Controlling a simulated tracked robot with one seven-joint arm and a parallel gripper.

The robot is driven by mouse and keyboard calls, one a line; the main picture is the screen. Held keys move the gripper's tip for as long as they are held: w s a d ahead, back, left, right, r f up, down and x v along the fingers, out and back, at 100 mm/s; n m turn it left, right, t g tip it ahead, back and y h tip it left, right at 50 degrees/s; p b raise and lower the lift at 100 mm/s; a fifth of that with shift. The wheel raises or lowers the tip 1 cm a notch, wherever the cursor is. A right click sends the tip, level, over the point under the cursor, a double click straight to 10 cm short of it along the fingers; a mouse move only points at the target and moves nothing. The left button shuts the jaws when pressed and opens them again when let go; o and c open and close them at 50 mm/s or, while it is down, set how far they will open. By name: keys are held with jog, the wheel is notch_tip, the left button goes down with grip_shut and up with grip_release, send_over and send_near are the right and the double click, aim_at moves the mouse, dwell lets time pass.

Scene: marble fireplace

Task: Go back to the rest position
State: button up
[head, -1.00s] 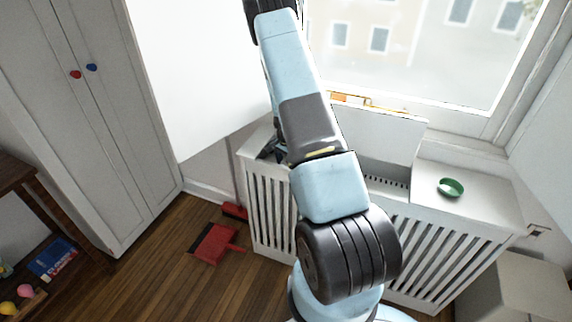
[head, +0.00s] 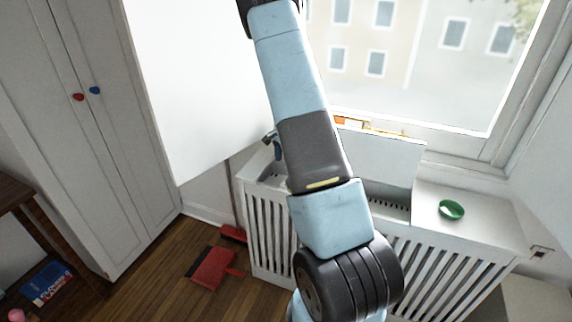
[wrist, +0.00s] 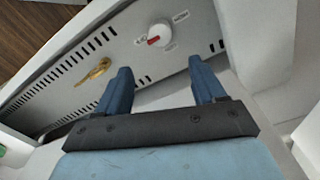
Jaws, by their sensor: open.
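My gripper (wrist: 160,66) is open in the wrist view, with its two blue fingers apart and nothing between them. Beyond the fingers is a grey panel (wrist: 118,44) with a white dial (wrist: 159,36) bearing a red mark, and a brass key-like piece (wrist: 93,72). The fingers do not clearly touch the panel. In the head view my arm rises across the middle and hides most of the gripper; only a small blue and dark part shows at its left, above the white slatted radiator cover (head: 268,225).
A raised lid (head: 375,157) stands open on the cover, below the window (head: 420,60). A green bowl (head: 451,210) sits on the cover's right side. A white cabinet (head: 80,120) is at left.

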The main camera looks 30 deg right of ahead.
dwell(0.5)
jog(key=s+a+r+n+t, duration=0.1)
jog(key=s+a+r+n, duration=0.15)
jog(key=a+r, duration=0.45)
jog(key=s+a+r+n+t+y, duration=0.15)
jog(key=s+r, duration=0.25)
jog(key=r, duration=0.7)
jog(key=s+a+r+n+h, duration=0.1)
jog(key=s+a+r+n, duration=0.3)
jog(key=r, duration=0.5)
jog(key=s+a+r+n+t, duration=0.1)
jog(key=s+a+r+n, duration=0.1)
jog(key=s, duration=0.6)
jog(key=s+a+r+n+t, duration=0.1)
jog(key=s+a+r+n, duration=0.1)
jog(key=s+a+r, duration=0.2)
jog(key=s+a+r+n+t, duration=0.1)
jog(key=s+a+r+n, duration=0.1)
jog(key=s, duration=0.9)
notch_tip(320, 180, up, 3)
jog(key=shift+s+a+f, duration=0.2)
jog(key=shift+s+a, duration=0.15)
jog(key=shift+a, duration=0.45)
